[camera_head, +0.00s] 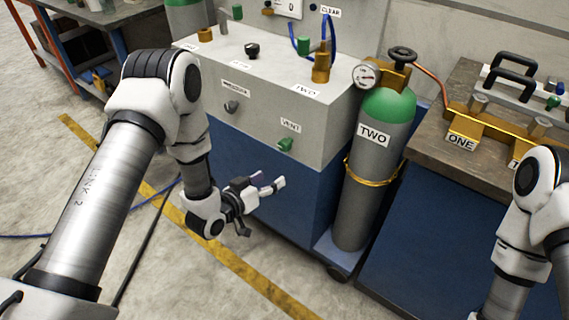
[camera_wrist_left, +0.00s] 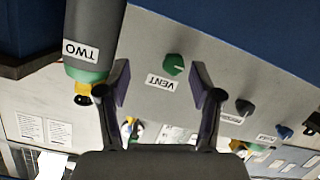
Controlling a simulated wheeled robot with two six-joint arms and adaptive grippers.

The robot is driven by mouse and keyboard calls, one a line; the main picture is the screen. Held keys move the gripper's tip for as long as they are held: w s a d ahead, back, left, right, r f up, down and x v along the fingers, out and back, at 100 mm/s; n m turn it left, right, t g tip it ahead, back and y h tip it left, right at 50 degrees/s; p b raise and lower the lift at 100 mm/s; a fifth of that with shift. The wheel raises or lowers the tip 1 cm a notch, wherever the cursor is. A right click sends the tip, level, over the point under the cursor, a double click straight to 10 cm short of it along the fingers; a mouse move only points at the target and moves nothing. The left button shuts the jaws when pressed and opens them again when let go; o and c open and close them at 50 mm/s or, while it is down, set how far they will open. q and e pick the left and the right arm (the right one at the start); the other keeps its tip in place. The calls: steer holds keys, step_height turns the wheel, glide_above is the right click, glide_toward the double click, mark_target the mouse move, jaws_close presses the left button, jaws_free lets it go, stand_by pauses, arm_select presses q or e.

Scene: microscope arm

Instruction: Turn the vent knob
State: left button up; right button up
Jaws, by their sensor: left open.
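The green vent knob (camera_head: 285,144) sits on the front of the grey-topped cabinet (camera_head: 270,85), below a label reading VENT. In the left wrist view the same green knob (camera_wrist_left: 173,64) shows upside down beside its label, between the two fingers and beyond them. My left gripper (camera_head: 272,190) is open and empty in front of the cabinet, below and left of the knob, apart from it. Its two fingers (camera_wrist_left: 160,95) show in the left wrist view. My right arm comes in at the right edge; its gripper is out of frame.
A grey cylinder with a green top (camera_head: 380,165), labelled TWO, stands right of the knob, strapped to the cart. A dark knob (camera_head: 231,106) is left of the vent knob. A bench with a brass manifold (camera_head: 490,128) stands at right. Floor in front is open.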

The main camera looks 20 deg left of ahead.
mark_target(282, 148)
arm_select(q)
steer(key=w+t+b, duration=0.1)
steer(key=w+b, duration=0.1)
steer(key=w+a+t+b, duration=0.1)
steer(key=w+b, duration=0.1)
steer(key=w+t+b, duration=0.1)
steer(key=w+b, duration=0.1)
steer(key=shift+w+a+r+m+h, duration=0.3)
steer(key=shift+w+a+r+h, duration=0.05)
steer(key=shift+w+a+h, duration=0.05)
steer(key=b+x, duration=0.1)
steer(key=x, duration=0.5)
steer(key=shift+w+d, duration=0.15)
steer(key=shift+w, duration=0.25)
arm_select(e)
step_height(282, 148, down, 10)
steer(key=shift+f, duration=0.25)
arm_select(q)
steer(key=c, duration=1.1)
